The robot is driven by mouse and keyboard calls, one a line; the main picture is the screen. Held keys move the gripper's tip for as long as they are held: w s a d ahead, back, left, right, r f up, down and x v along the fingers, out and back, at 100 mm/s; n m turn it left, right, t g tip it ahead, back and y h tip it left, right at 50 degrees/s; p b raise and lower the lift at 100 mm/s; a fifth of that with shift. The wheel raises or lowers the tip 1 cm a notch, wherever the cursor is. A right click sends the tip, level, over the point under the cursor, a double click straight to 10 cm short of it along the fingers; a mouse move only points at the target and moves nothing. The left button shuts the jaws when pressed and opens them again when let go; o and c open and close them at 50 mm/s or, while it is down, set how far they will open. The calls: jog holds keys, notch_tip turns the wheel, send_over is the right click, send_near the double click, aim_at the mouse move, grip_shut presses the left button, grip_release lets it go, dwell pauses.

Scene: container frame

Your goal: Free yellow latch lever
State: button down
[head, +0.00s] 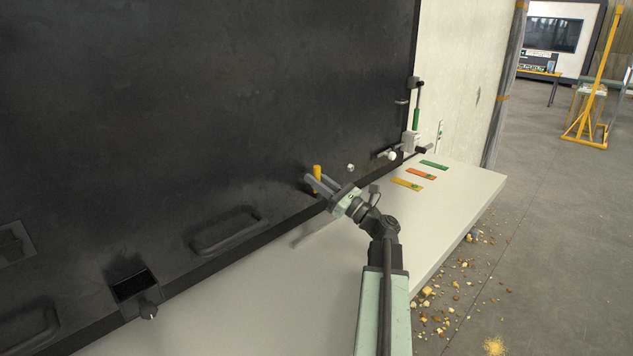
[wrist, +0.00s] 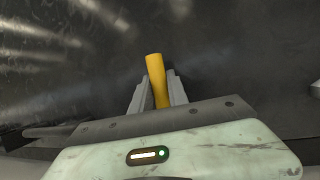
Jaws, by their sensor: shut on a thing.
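The yellow latch lever (head: 317,172) stands out near the lower edge of the dark panel (head: 230,110), right of the panel's middle in the head view. In the wrist view the yellow lever (wrist: 156,78) rises between my fingers, tilted slightly. My gripper (head: 316,183) is shut on the lever, one finger on each side; in the wrist view the gripper (wrist: 158,97) shows the lever's top sticking out past the fingertips. The lever's base and its mount are hidden by my fingers and gripper body.
A pale shelf (head: 455,190) runs below the panel, with green, red and yellow tags (head: 421,174) on it. A white knob (head: 392,155) and a green-handled rod (head: 416,115) are at the panel's right edge. A recessed handle (head: 228,232) and an open slot (head: 134,285) are at left.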

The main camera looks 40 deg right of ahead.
jog(key=shift+d+r, duration=0.1)
dwell(0.3)
jog(key=c, duration=1.3)
grip_release()
jog(key=shift+w, duration=0.1)
jog(key=shift+s+f+b, duration=0.3)
jog(key=shift+s+f, duration=0.05)
jog(key=shift+s, duration=0.05)
jog(key=b+v, duration=0.2)
jog(key=v, duration=0.5)
jog(key=shift+r, duration=0.15)
